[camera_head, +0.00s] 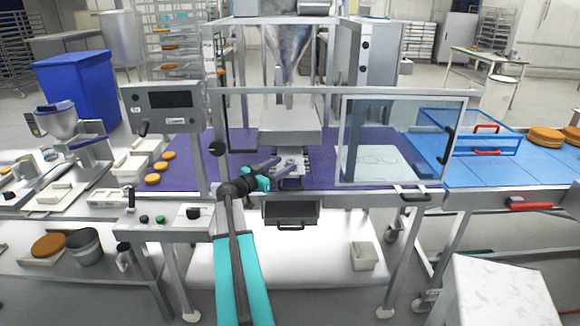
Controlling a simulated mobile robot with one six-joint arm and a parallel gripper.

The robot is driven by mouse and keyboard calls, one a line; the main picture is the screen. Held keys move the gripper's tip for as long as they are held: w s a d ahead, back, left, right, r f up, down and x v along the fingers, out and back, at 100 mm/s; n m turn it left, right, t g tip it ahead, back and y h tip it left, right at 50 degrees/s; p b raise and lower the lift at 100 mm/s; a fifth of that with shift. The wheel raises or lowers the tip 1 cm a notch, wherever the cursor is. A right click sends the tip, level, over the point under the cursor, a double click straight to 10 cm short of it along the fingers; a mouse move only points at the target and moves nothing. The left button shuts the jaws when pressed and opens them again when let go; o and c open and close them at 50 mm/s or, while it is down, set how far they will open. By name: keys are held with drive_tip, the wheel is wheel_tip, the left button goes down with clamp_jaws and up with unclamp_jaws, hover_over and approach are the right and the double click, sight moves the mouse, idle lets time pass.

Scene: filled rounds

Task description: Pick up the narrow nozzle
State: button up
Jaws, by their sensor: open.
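My arm reaches up from the bottom of the head view, and my gripper (287,168) is at the front of the filling machine. Its two grey-purple fingers are apart. They point right, toward a small metal fitting (291,160) below the machine's box-shaped head (290,126). I cannot tell whether the fingers touch this fitting. I cannot pick out the narrow nozzle with certainty. Small pale parts lie in white trays (52,194) on the left table, too small to tell apart.
A clear guard door (392,140) with metal frame stands right of my gripper. A control box with a screen (163,106) stands left. Orange rounds (153,179) lie on the purple belt (182,166). A blue conveyor (500,166) runs right. A dark drawer (290,213) hangs below.

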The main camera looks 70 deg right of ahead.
sight(287, 163)
drive_tip(key=shift+p+x, duration=1.05)
drive_tip(key=shift+x, duration=0.4)
drive_tip(key=shift+p+x, duration=0.35)
drive_tip(key=shift+x, duration=0.65)
drive_tip(key=c, duration=1.2)
drive_tip(key=shift+r+b, duration=1.15)
drive_tip(key=shift+r, duration=0.55)
drive_tip(key=b+v, duration=0.6)
drive_tip(key=v, duration=1.2)
drive_tip(key=shift+a, duration=0.1)
